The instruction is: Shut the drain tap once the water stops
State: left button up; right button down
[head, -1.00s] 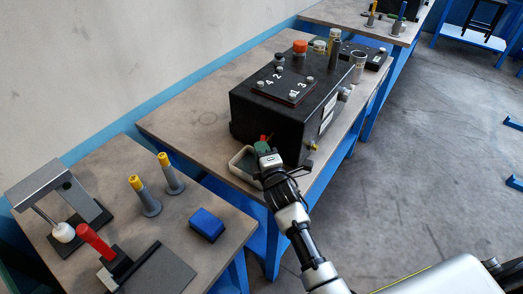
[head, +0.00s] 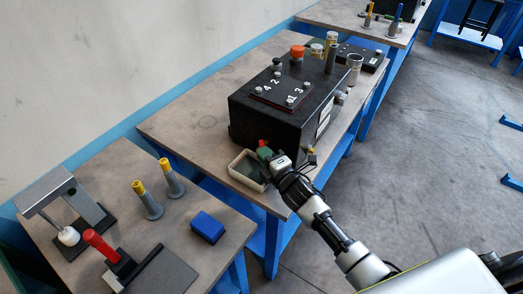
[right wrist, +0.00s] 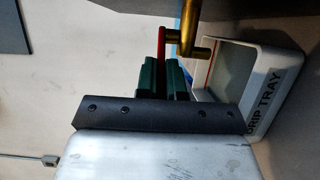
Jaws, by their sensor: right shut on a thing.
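My right gripper (head: 266,153), with green fingers, is at the near end of the black box (head: 255,127). It is shut on the red tap handle (head: 262,143). In the right wrist view the red handle (right wrist: 161,44) stands between the green fingers (right wrist: 166,75), beside the bent brass tap (right wrist: 200,49). The pale drip tray (head: 240,179) is on the bench below the gripper, and its lettered wall (right wrist: 263,100) shows in the right wrist view. I see no clear stream of water, but the gripper hides part of the tap. My left gripper is not in view.
The box stands on a wooden bench (head: 190,125), with an orange-capped jar (head: 297,52) and other containers behind it. The nearer bench holds a blue block (head: 207,227), two yellow-topped posts and a red-handled tool (head: 98,243). Open floor lies to the right.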

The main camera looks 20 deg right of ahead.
jog(key=shift+w+d+f+n+g+y+b, duration=0.1)
jog(key=shift+d+n+g+y+b, duration=0.4)
jog(key=shift+n+g+y, duration=0.7)
jog(key=shift+w+d+r+n+g+y+b, duration=0.1)
jog(key=shift+d+n+g+y+b, duration=0.35)
jog(key=shift+n+y, duration=0.8)
jog(key=shift+d+f+n+g+y+b, duration=0.1)
jog(key=shift+d+n+g+y+b, duration=0.5)
jog(key=shift+y, duration=1.15)
jog(key=shift+a, duration=0.1)
jog(key=c, duration=1.2)
grip_release()
jog(key=shift+c, duration=0.2)
jog(key=b+v, duration=0.1)
jog(key=v, duration=0.9)
jog(key=shift+s+d+b, duration=0.25)
jog(key=shift+d+b, duration=0.1)
jog(key=shift+b, duration=0.05)
